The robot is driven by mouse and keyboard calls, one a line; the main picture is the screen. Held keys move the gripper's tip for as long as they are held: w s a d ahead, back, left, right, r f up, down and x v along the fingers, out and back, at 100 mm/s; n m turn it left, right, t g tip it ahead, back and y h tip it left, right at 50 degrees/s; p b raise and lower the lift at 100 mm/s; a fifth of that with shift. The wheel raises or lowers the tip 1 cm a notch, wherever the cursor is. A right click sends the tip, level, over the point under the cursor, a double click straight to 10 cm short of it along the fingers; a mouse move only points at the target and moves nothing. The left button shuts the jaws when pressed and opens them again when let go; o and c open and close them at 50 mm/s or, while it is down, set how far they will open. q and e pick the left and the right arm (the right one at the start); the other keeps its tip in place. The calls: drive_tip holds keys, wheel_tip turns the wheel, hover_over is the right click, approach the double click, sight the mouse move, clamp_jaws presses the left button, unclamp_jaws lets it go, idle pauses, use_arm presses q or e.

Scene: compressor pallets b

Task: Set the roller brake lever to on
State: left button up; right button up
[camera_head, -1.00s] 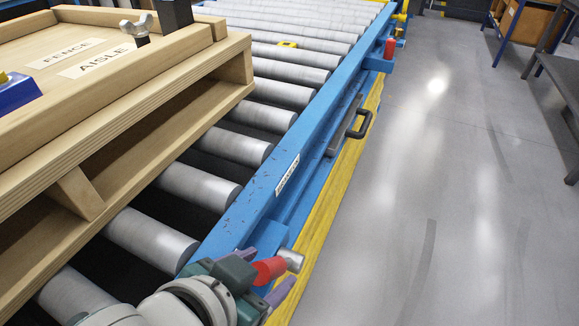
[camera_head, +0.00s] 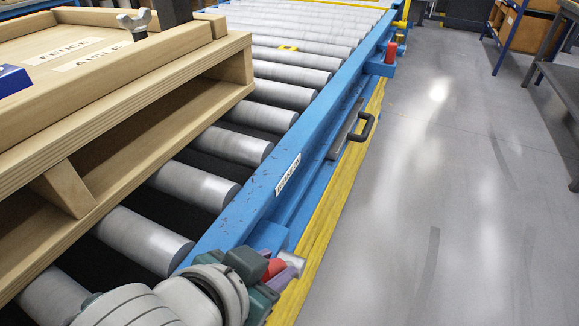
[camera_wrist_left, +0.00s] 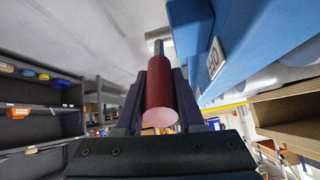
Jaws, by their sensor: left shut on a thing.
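The roller brake lever shows as a red cylindrical grip (camera_head: 273,268) with a bare metal end, at the near end of the conveyor's blue side rail (camera_head: 262,180). My left gripper (camera_head: 270,274) is shut on this red grip, low in the head view. In the left wrist view the red grip (camera_wrist_left: 159,92) lies between the two dark fingers of the left gripper (camera_wrist_left: 160,80), its round end facing the camera. The fingers and wrist hide part of the lever and its mount in the head view. My right gripper is not in view.
A wooden pallet structure (camera_head: 150,103) stands on the grey rollers (camera_head: 233,146) at the left. A black handle (camera_head: 365,127) and another red part (camera_head: 391,52) are farther along the rail. A yellow strip runs beside it. The grey floor (camera_head: 430,180) at the right is clear.

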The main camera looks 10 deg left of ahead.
use_arm(q)
clamp_jaws()
idle(0.8)
